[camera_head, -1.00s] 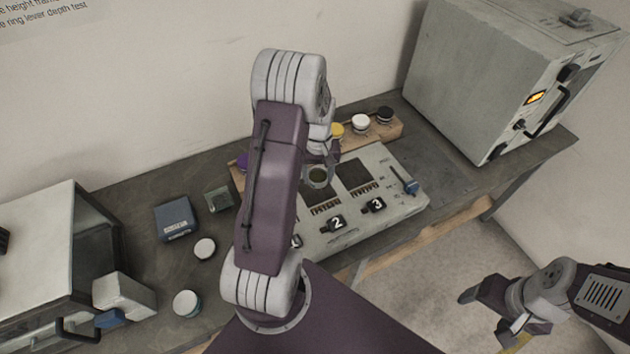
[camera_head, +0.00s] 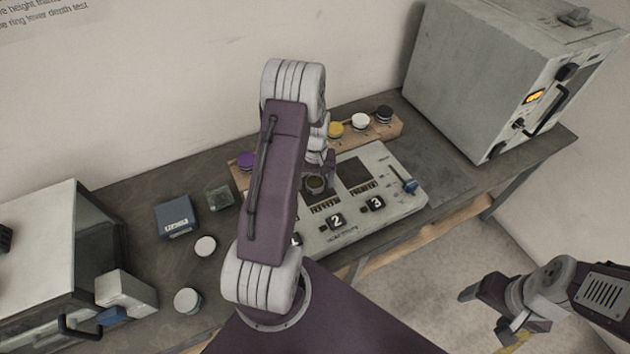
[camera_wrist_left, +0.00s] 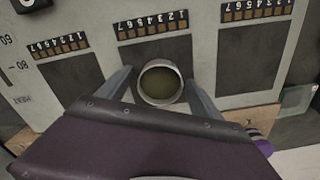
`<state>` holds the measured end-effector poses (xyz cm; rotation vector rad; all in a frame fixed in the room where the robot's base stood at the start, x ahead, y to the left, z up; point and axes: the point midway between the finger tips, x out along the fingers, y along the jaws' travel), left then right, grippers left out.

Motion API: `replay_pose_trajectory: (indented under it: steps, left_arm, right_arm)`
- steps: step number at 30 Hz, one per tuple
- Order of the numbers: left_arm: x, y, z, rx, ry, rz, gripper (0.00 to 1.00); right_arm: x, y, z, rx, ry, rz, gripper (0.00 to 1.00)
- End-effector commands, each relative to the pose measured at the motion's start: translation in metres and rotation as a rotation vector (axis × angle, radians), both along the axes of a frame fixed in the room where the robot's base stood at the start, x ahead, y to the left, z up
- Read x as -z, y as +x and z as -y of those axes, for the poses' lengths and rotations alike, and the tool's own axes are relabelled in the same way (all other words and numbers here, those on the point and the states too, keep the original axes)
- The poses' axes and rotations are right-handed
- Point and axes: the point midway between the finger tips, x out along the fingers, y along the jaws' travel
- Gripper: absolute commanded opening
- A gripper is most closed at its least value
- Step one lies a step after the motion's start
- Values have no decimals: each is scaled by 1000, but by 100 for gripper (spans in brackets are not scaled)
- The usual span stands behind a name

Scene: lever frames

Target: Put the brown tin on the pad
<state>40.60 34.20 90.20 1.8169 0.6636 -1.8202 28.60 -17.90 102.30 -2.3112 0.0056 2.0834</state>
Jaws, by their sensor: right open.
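The brown tin, a round pot with a pale rim and olive-brown top, sits between the fingers of my left gripper (camera_wrist_left: 160,80) in the wrist view (camera_wrist_left: 160,84). My left arm hides part of the panel. My right gripper (camera_head: 482,312) is open and empty at the lower right, away from the table.
A wooden rack (camera_head: 398,127) behind the panel bears purple, yellow, white and black tins. A blue lever (camera_head: 410,186) stands at the panel's right. A blue box (camera_head: 177,217) and white-topped tins (camera_head: 187,301) lie to the left. A large grey cabinet (camera_head: 480,80) stands right.

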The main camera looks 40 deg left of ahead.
Motion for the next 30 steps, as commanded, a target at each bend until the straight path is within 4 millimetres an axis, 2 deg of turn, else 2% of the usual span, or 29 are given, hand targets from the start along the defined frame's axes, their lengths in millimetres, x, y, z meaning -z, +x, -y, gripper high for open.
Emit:
replay_pose_trajectory:
  steps: [8,11,14,21,24,30]
  left_arm:
    - [-1,0,0,0,0,0,75]
    - [-7,0,0,0,1,1,75]
    - [-22,1,0,0,2,4,75]
    - [-84,1,0,0,2,5,75]
    - [-104,1,0,0,2,4,75]
    - [-123,0,0,0,0,0,75]
  right_arm:
    - [-1,0,0,0,0,0,72]
    - [-3,0,0,0,0,0,72]
    - [0,0,0,0,0,0,72]
    - [4,0,0,0,0,0,72]
    - [5,0,0,0,0,0,72]
    - [5,0,0,0,0,0,72]
